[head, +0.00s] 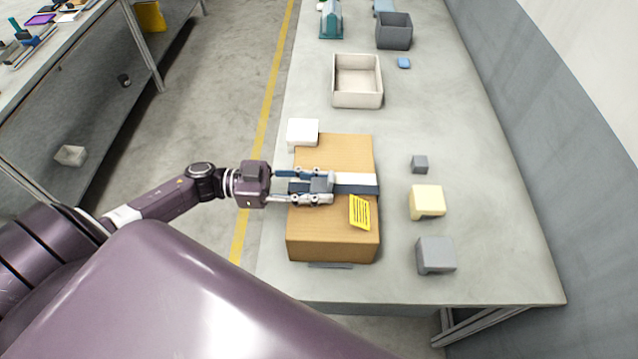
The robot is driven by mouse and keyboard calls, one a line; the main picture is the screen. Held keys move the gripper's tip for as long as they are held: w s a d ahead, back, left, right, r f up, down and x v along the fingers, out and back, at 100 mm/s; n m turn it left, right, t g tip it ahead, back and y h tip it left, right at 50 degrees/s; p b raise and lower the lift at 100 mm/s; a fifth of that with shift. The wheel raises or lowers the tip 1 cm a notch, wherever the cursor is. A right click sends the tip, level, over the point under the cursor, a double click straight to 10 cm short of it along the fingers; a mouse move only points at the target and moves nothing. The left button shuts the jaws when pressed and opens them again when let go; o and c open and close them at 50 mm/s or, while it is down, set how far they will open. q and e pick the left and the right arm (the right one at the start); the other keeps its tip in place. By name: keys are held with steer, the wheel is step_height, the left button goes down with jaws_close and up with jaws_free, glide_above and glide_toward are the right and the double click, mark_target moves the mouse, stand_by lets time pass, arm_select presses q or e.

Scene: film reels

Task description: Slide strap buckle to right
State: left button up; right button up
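A brown cardboard box (333,235) lies on the grey table. A dark blue strap (357,189) runs across its top, next to a white band. A grey buckle (320,184) sits on the strap near the middle of the box top. My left gripper (328,186) reaches in from the left over the box. Its two fingers stand apart, one on the far side and one on the near side of the buckle. I cannot tell whether they press on it. A yellow label (359,212) lies right of the near finger. My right gripper is out of view.
A white block (302,132) touches the box's far left corner. Small grey (419,164), cream (427,201) and grey (436,254) blocks stand to the right. A beige open bin (357,101) and a dark grey bin (394,31) stand farther back. Table is clear between box and blocks.

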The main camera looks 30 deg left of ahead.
arm_select(q)
steer(key=o, duration=0.4)
steer(key=shift+s+d, duration=0.15)
steer(key=shift+s, duration=0.1)
steer(key=shift+w, duration=0.1)
steer(key=v, duration=1.2)
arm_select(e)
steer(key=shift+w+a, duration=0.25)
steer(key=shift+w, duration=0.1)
arm_select(q)
steer(key=shift+r, duration=0.1)
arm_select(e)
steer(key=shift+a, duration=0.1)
